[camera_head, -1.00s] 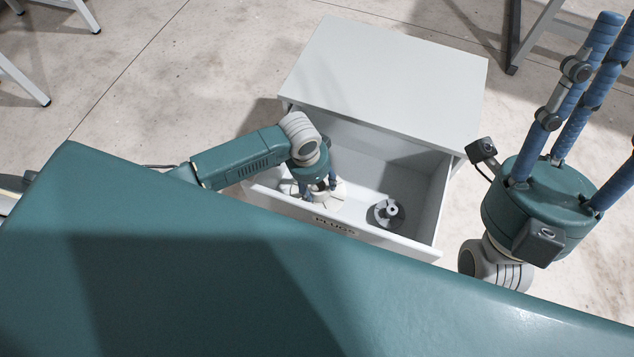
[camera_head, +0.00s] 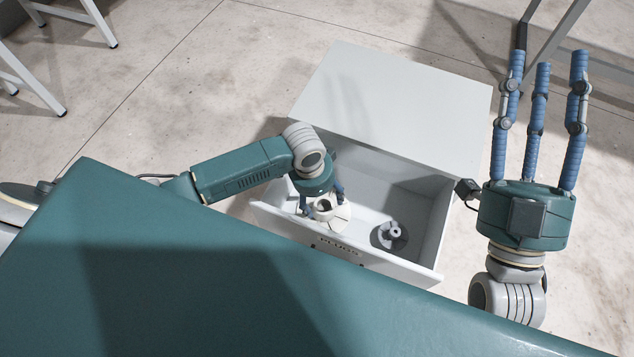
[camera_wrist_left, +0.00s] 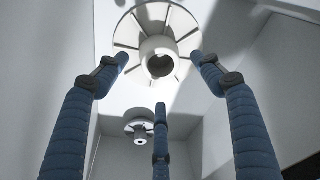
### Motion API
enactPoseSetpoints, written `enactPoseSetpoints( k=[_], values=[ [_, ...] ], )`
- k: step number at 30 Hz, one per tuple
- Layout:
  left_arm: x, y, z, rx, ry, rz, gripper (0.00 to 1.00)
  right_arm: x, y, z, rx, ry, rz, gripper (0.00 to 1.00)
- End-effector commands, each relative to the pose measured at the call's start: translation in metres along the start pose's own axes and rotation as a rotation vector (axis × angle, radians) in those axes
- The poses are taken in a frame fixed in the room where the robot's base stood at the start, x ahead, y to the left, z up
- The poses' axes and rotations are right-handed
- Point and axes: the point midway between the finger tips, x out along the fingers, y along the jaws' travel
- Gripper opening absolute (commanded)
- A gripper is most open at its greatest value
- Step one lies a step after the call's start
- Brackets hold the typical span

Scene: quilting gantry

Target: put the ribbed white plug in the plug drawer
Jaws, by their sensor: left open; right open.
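The ribbed white plug (camera_head: 331,214), a pale disc with raised ribs and a hollow hub, is inside the open plug drawer (camera_head: 411,270), at its left end. It also shows in the left wrist view (camera_wrist_left: 140,38). My left gripper (camera_head: 322,207) reaches down into the drawer, open, with its fingers spread around the plug's hub; it also shows in the left wrist view (camera_wrist_left: 160,75). Gaps show between fingertips and hub. My right gripper (camera_head: 541,110) is open and empty, fingers pointing up, right of the drawer. The drawer front bears a PLUGS label, partly hidden.
A smaller plug (camera_head: 390,235) with a narrow hub lies in the drawer's right part, and also shows in the left wrist view (camera_wrist_left: 140,130). The white cabinet top (camera_head: 400,95) is bare. A teal padded surface (camera_head: 190,280) fills the foreground. Metal legs stand at the back.

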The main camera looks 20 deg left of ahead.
Motion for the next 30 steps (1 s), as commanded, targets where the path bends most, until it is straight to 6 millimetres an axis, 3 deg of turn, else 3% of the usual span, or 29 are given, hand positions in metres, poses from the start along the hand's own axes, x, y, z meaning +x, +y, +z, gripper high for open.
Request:
enactPoseSetpoints(
  k=[8, 18, 26, 29, 30],
  values=[
    [-0.031, 0.000, 0.000, 0.001, 0.000, 0.000, 0.67, -0.009, 0.008, 0.065, -0.013, -0.308, 0.014, 0.42],
    [-0.062, 0.000, -0.001, 0.000, 0.001, 0.000, 0.67, -0.050, 0.018, 0.132, -0.022, -0.653, 0.034, 0.42],
    [-0.072, 0.002, -0.002, 0.000, 0.008, 0.002, 0.67, -0.072, 0.022, 0.153, -0.024, -0.778, 0.042, 0.42],
    [-0.075, 0.020, -0.022, -0.003, 0.096, 0.011, 0.67, -0.074, 0.022, 0.155, -0.024, -0.789, 0.043, 0.42],
    [-0.079, 0.033, -0.038, -0.010, 0.167, 0.015, 0.67, -0.075, 0.022, 0.155, -0.024, -0.790, 0.043, 0.42]
  ],
)
